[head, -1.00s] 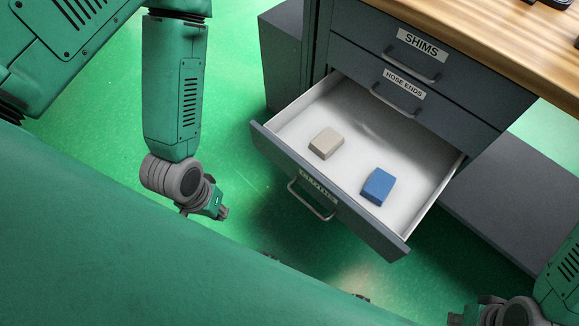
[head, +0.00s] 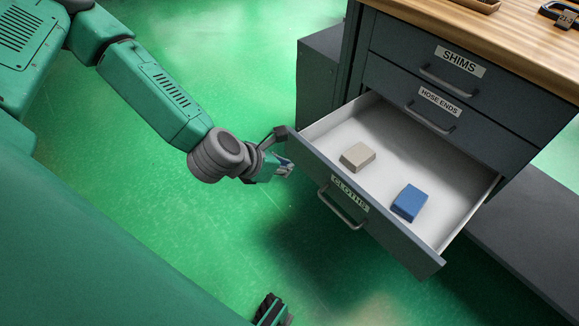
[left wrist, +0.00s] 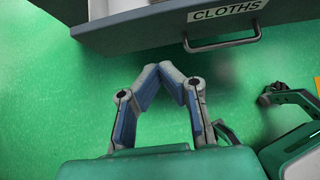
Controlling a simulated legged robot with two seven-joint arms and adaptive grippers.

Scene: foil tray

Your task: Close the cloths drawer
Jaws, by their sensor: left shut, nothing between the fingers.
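The cloths drawer (head: 395,232) is pulled well out of the grey cabinet. Its label and bar handle (head: 343,210) face me. Inside lie a beige block (head: 358,157) and a blue block (head: 409,203). My left gripper (head: 287,167) is beside the left end of the drawer front, close to its corner; contact is unclear. In the left wrist view the gripper's fingertips (left wrist: 170,70) meet with nothing between them, and the drawer front (left wrist: 130,30) and its handle lie beyond. A dark jaw-like part of mine (head: 270,309) shows at the bottom edge, perhaps my right gripper.
Above are the closed hose ends drawer (head: 470,125) and shims drawer (head: 500,85), under a wooden worktop (head: 430,12). A low grey unit (head: 525,225) stands at the right. The green floor in front of the drawer is clear.

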